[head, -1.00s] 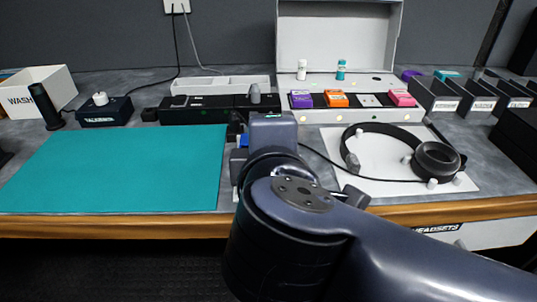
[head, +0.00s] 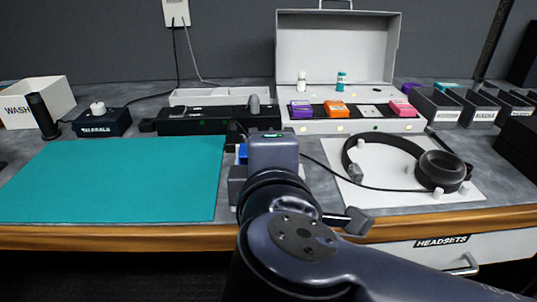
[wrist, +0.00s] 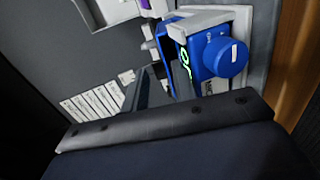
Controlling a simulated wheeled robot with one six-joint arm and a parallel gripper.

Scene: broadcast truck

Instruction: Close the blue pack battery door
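The blue pack (wrist: 205,58) shows in the wrist view at the upper right. It has a round blue knob, a lit green display and a grey surround. In the head view only a small blue patch (head: 242,153) shows left of my wrist; my arm hides the rest. I cannot make out clearly which part is the battery door or how far open it stands. My gripper is at the arm's far end over the counter, close to the pack; its fingers are hidden in the head view. A dark bar fills the lower wrist view, and no fingertips can be made out.
A teal mat (head: 115,180) lies left of my arm. Headphones (head: 405,160) rest on a white sheet at the right, with a cable running toward my wrist. A black charger strip (head: 205,118) and an open case (head: 338,50) stand behind. The wooden counter edge (head: 120,237) runs below.

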